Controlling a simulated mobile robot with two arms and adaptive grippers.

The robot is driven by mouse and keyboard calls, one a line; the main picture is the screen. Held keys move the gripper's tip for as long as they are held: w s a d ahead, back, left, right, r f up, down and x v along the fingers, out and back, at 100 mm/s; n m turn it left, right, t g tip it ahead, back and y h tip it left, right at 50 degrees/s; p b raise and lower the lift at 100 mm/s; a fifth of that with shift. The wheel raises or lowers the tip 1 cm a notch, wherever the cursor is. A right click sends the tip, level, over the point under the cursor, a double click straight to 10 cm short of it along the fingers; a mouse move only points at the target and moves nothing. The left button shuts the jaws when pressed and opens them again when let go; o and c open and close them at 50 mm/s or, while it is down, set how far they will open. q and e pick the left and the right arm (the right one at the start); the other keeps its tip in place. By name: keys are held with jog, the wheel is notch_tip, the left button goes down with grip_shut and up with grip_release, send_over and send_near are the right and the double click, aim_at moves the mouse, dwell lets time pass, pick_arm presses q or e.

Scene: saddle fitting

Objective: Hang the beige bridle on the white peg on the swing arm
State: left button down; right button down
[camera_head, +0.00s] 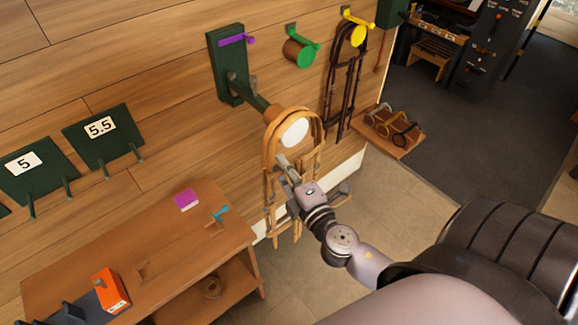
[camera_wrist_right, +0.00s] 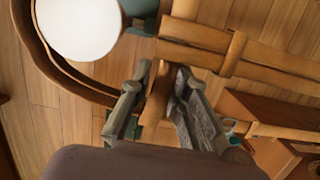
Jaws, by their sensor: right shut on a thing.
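The beige bridle (camera_head: 268,158) hangs from my right gripper (camera_head: 285,168), which is shut on one of its straps. The bridle's upper loop arches around the white peg's (camera_head: 294,131) round end face, and its lower straps hang below the gripper. The wrist view shows the white disc (camera_wrist_right: 78,28) inside the curved strap, with the jaws (camera_wrist_right: 158,84) closed on a tan strap (camera_wrist_right: 157,100). I cannot tell whether the loop rests on the peg. The swing arm (camera_head: 252,98) reaches out from a green wall plate (camera_head: 226,85). My left gripper is not in view.
Purple (camera_head: 235,39), green (camera_head: 305,48) and yellow (camera_head: 358,22) holders are on the wooden wall. A dark bridle (camera_head: 333,80) hangs at the yellow one. A wooden table (camera_head: 185,235) stands at lower left; a small shelf (camera_head: 388,135) holds curved items to the right.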

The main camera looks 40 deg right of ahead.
jog(key=shift+w+a+f+b, duration=0.1)
jog(key=shift+w+f+b, duration=0.25)
jog(key=shift+w, duration=0.35)
jog(key=shift+w+f+b, duration=0.2)
jog(key=shift+w+f, duration=0.1)
jog(key=shift+w, duration=0.35)
jog(key=c, duration=1.5)
grip_release()
jog(key=shift+o, duration=0.3)
jog(key=shift+s+f, duration=0.1)
jog(key=shift+f, duration=0.05)
jog(key=s+a, duration=0.1)
jog(key=s, duration=1.1)
jog(key=shift+a, duration=0.15)
